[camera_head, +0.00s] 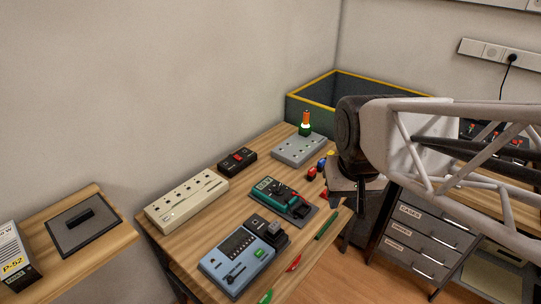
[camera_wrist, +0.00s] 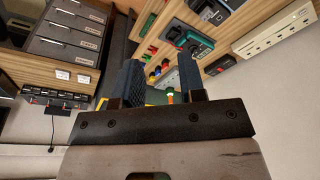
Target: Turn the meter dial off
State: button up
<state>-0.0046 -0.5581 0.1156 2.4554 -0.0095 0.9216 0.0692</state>
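A green and dark device (camera_head: 276,192), which looks like the meter, lies on a dark base near the middle of the wooden bench. It also shows at the top of the wrist view (camera_wrist: 192,42). Its dial is too small in both views to read its setting. My gripper (camera_wrist: 160,68) is open and empty, its two dark fingers well apart. In the head view the end of my arm is above the bench's right edge, to the right of the meter and apart from it; the fingers cannot be made out there.
A blue-grey instrument (camera_head: 232,262) stands in front of the meter. Small coloured parts (camera_head: 318,168) and pens (camera_head: 326,224) lie near the right edge.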

jog(key=w+a+f+m, duration=0.1)
jog(key=w+f, duration=0.1)
jog(key=w, duration=0.9)
jog(key=m+g, duration=0.2)
jog(key=m, duration=0.1)
send_over(279, 187)
notch_tip(279, 187, down, 21)
jog(key=shift+s+r, duration=0.1)
jog(key=shift+r, duration=0.1)
jog(key=shift+f, duration=0.25)
jog(key=shift+f, duration=0.15)
jog(key=shift+f, duration=3.75)
jog(key=shift+c, duration=0.3)
grip_shut()
